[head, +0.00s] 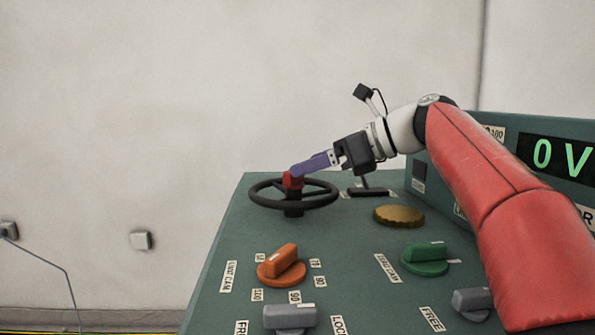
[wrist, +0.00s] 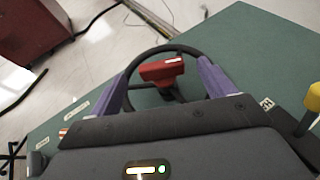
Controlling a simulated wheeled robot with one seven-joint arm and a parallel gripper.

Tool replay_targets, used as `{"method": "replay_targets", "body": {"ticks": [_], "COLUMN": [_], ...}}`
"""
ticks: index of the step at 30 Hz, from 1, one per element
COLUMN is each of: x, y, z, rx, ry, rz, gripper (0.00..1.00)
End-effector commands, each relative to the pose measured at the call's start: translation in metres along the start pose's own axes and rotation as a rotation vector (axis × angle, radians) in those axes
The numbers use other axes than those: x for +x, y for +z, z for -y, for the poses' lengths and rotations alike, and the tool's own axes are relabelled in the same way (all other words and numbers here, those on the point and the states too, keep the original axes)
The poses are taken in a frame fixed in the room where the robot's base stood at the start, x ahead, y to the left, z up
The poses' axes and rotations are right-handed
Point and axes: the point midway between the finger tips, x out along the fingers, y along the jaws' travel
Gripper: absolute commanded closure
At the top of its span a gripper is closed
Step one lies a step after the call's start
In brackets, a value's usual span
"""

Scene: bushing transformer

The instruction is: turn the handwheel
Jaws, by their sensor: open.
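The black handwheel (head: 264,206) stands on a post on the green console, toward its back left. A red block (head: 291,180) sits at the wheel's centre. My gripper (head: 296,171), with purple fingers, reaches in from the right at the red block. In the wrist view the handwheel (wrist: 137,62) lies beyond and between the fingers. The red block (wrist: 161,71) is between the open fingers (wrist: 162,77), with gaps visible on both sides. I cannot tell the exact height of the fingertips relative to the block.
The green console (head: 225,235) carries an orange knob (head: 281,267), a green knob (head: 425,260), grey knobs (head: 290,319) and a brass disc (head: 399,216). A display panel (head: 560,154) reading "0 V" stands at the right. Free room lies left of the console.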

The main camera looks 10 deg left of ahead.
Motion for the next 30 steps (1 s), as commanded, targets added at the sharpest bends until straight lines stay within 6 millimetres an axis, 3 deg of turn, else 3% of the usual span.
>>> {"method": "replay_targets", "body": {"ticks": [3, 9, 20, 30], "x": [0.022, 0.043, 0.049, 0.048], "y": [-0.001, -0.001, 0.0, 0.0], "z": [0.0, 0.0, 0.0, 0.0], "rx": [0.0, 0.0, -0.001, -0.001], "ry": [0.004, 0.001, 0.0, 0.0], "rz": [0.0, 0.0, 0.001, 0.0], "gripper": [0.18, 0.18, 0.19, 0.64]}}
